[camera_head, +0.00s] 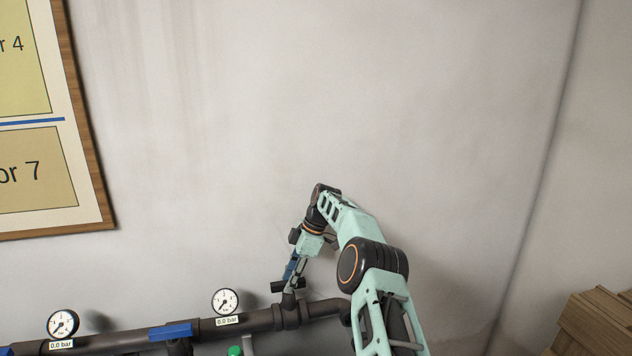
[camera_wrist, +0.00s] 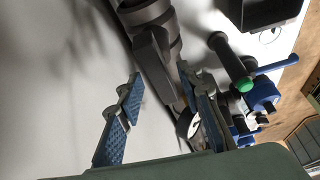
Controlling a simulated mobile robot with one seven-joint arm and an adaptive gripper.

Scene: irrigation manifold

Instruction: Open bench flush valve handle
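My gripper (camera_head: 293,276) points down over the right part of the dark pipe, at a short dark fitting (camera_head: 289,298) that stands up from it. In the wrist view my gripper (camera_wrist: 160,75) has its two blue-padded fingers spread apart. A dark lever-like piece (camera_wrist: 152,62) on the pipe shows at and beyond the fingertips; I cannot tell whether they touch it. No label shows which part is the bench flush valve handle. A blue handle (camera_head: 171,331) lies along the pipe to the left, away from my gripper.
The dark pipe (camera_head: 262,320) runs along the wall with two gauges (camera_head: 62,324) (camera_head: 225,301) reading 0.0 bar. A green-capped part (camera_head: 235,351) is below it. Blue-handled valves (camera_wrist: 264,92) show right in the wrist view. Wooden boxes (camera_head: 598,320) stand at right.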

